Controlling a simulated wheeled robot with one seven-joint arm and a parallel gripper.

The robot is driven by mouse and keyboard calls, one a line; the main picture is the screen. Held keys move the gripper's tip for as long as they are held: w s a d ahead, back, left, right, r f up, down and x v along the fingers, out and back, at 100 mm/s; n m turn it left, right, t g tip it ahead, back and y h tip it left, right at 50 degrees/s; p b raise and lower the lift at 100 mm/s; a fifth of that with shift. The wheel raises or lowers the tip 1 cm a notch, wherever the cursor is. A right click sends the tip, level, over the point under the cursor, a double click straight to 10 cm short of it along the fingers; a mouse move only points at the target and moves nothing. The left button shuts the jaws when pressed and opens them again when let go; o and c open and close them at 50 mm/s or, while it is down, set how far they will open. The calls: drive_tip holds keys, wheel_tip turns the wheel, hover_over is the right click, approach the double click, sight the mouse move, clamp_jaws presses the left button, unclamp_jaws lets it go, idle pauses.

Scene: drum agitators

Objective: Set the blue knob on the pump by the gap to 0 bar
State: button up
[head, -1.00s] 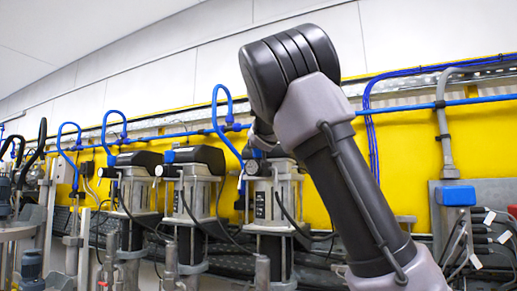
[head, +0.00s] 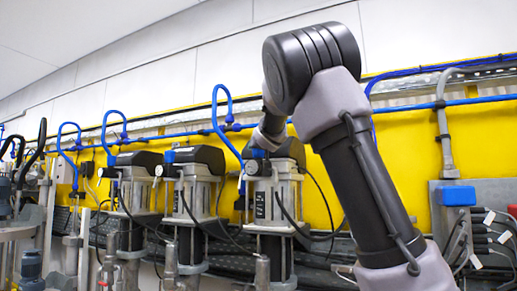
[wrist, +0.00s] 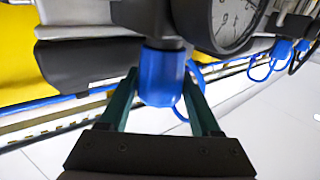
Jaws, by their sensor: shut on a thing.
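The blue knob (wrist: 162,78) hangs below a dark fitting in the wrist view. My gripper (wrist: 162,98) has its two green fingers on either side of it and is shut on it. The round pressure gauge (wrist: 237,18) is just right of the knob, cut off by the top edge; its reading is too unclear to tell. In the head view, the pump (head: 272,198) with the black top is the rightmost of the row, beside the open stretch of wall.
Similar pumps (head: 198,195) stand in a row to the left, with curved blue hoses (head: 218,115) above them. Black cables run along the pumps. A grey box with a blue part (head: 456,196) stands at the right. Yellow wall (head: 405,150) shows between.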

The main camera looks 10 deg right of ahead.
drive_tip(key=shift+n+y, duration=1)
drive_tip(key=shift+y, duration=0.7)
drive_tip(key=shift+d+n+y, duration=0.2)
drive_tip(key=shift+n+y, duration=0.2)
drive_tip(key=shift+y, duration=0.1)
drive_tip(key=shift+a+f+n+g+y, duration=0.1)
drive_tip(key=shift+n+g+y, duration=0.6)
drive_tip(key=shift+n+y, duration=0.65)
drive_tip(key=shift+y, duration=0.65)
drive_tip(key=shift+w+n+g+y, duration=0.1)
drive_tip(key=shift+n+g+y, duration=0.7)
drive_tip(key=shift+y, duration=0.2)
drive_tip(key=shift+n+g+y, duration=1.35)
drive_tip(key=shift+g+y, duration=0.05)
drive_tip(key=shift+y, duration=0.3)
drive_tip(key=shift+n+g+y, duration=0.7)
drive_tip(key=shift+g, duration=0.1)
drive_tip(key=shift+a, duration=0.1)
